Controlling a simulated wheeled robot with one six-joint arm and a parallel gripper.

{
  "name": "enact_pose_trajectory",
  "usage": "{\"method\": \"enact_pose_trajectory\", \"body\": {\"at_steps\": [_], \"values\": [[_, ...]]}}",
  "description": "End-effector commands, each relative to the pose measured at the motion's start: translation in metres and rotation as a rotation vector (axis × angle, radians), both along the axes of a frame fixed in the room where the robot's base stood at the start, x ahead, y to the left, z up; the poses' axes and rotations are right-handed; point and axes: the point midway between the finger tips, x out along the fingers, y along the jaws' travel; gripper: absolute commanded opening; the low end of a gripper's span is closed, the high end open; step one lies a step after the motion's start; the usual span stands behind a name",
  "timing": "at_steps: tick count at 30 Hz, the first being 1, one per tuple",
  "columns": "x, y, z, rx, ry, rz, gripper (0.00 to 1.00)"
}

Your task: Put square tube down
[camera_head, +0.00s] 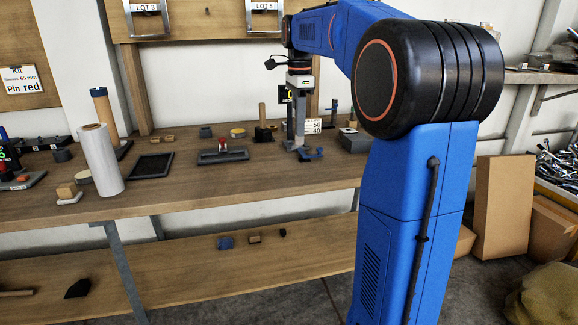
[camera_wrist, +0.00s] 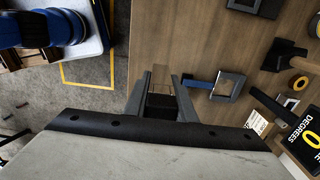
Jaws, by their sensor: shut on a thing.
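My gripper (camera_head: 298,143) points down over the back right of the workbench (camera_head: 230,182), close beside a small blue piece (camera_head: 310,155).
A black tray (camera_head: 152,165), a white roll (camera_head: 101,160) and a flat dark holder with a red part (camera_head: 222,155) stand to the left. A dark grey box (camera_head: 354,140) is close on the right. The bench front is mostly clear.

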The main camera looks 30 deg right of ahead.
Motion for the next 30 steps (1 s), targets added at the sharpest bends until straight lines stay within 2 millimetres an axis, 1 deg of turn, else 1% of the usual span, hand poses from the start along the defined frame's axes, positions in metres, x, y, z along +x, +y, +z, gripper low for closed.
{"method": "enact_pose_trajectory", "body": {"at_steps": [2,10,12,17,20,25,27,30], "values": [[0.000,0.000,-0.006,0.000,0.001,0.000,0.00],[-0.001,0.000,-0.048,0.001,0.002,0.000,0.00],[0.000,0.000,-0.054,0.000,0.000,0.000,0.00],[0.000,0.000,-0.062,0.000,0.001,0.000,0.00],[0.000,0.000,-0.072,0.000,0.001,0.000,0.00],[0.000,0.000,-0.095,0.001,0.002,0.000,0.00],[0.000,0.000,-0.099,0.000,0.000,0.000,0.00],[0.000,0.000,-0.099,0.000,-0.001,0.000,0.00]]}}
